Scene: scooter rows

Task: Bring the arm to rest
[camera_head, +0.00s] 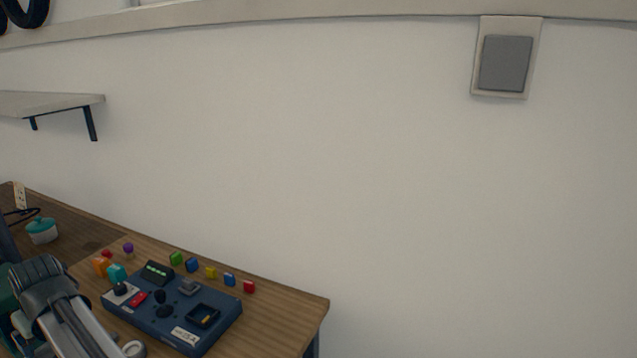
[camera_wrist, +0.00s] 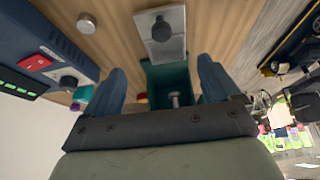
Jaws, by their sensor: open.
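My gripper (camera_wrist: 161,74) shows in the wrist view with its two dark blue fingers spread apart. No object is clasped between them. Beyond the gap, a dark green block-like part (camera_wrist: 168,82) with a metal bolt and a light grey plate with a dark knob (camera_wrist: 161,28) lie over the wooden table. I cannot tell how far they are from the fingers. The fingers cannot be made out there.
A blue control box (camera_head: 172,308) with knobs and a red switch sits on the wooden table (camera_head: 290,312). Several small coloured blocks lie behind it. A teal-lidded pot (camera_head: 41,230) stands at the left. A shelf (camera_head: 50,103) hangs above.

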